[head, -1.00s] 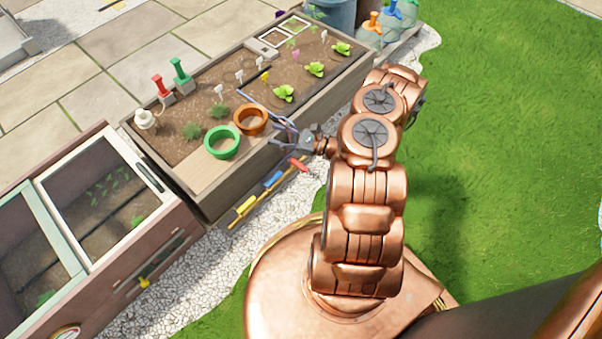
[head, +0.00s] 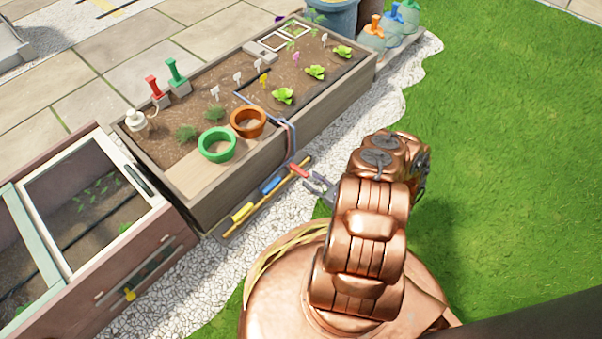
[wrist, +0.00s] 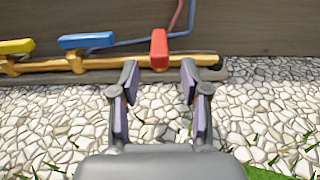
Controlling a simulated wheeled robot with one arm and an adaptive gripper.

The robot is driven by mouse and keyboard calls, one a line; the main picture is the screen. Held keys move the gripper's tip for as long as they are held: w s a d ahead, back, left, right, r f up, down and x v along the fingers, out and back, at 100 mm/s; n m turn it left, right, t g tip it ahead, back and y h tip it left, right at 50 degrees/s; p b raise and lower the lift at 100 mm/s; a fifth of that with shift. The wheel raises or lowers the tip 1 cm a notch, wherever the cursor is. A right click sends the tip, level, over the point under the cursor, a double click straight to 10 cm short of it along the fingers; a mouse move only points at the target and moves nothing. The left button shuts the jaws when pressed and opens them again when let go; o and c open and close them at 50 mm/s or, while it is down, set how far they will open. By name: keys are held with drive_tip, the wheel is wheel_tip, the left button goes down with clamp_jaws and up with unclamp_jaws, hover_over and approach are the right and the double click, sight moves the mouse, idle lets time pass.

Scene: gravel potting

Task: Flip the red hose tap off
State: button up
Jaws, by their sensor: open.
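The red hose tap (wrist: 159,48) is a red lever on a yellow pipe (wrist: 110,62) along the planter's side. In the wrist view its handle stands lengthwise, across the pipe, just beyond and between my fingertips. It also shows in the head view (head: 300,172). A blue tap handle (wrist: 86,41) and a yellow tap handle (wrist: 17,46) lie along the pipe to the left. My gripper (wrist: 159,82) is open and empty, its two fingers apart, short of the red handle. In the head view my gripper (head: 315,188) is close to the red tap.
The wooden planter (head: 225,190) stands behind the pipe and holds a green pot ring (head: 216,144), an orange pot (head: 248,121) and seedlings. White gravel (wrist: 250,105) lies below. A cold frame (head: 150,240) stands at left; open grass (head: 500,180) lies at right.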

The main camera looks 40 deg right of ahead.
sight(301, 173)
drive_tip(key=shift+x, duration=2.85)
clamp_jaws()
